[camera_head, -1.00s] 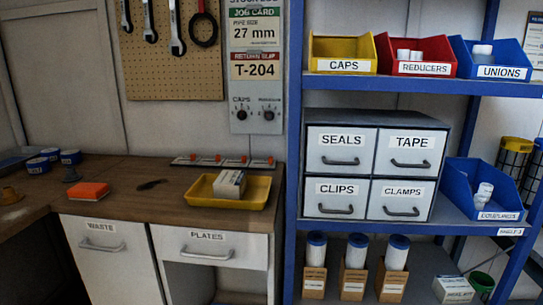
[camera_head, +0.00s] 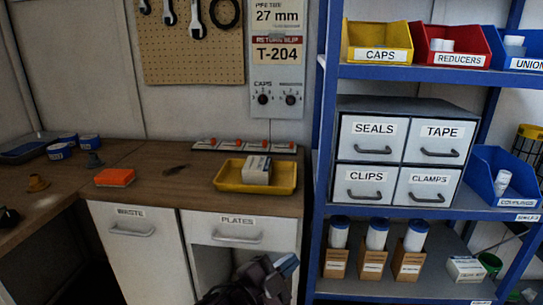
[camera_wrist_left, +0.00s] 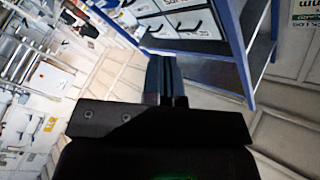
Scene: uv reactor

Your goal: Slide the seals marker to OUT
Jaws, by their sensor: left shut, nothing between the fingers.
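A row of small pale panels with orange-red sliders (camera_head: 243,146) lies along the back of the wooden bench. It may hold the seals marker, but its lettering is too small to read, so I cannot tell which slider is which or where it stands. The drawer labelled SEALS (camera_head: 373,128) is closed in the grey cabinet on the blue shelf. My left gripper (camera_head: 285,267) is low in front of the bench, below the PLATES drawer, well away from the sliders. It is shut and empty; its dark fingers also show in the left wrist view (camera_wrist_left: 166,85). My right gripper is out of view.
A yellow tray (camera_head: 228,181) with a small box stands on the bench in front of the sliders. An orange block (camera_head: 115,177) lies further left. The blue shelf upright (camera_head: 319,180) rises right of the bench. A control panel (camera_head: 277,100) hangs above the sliders.

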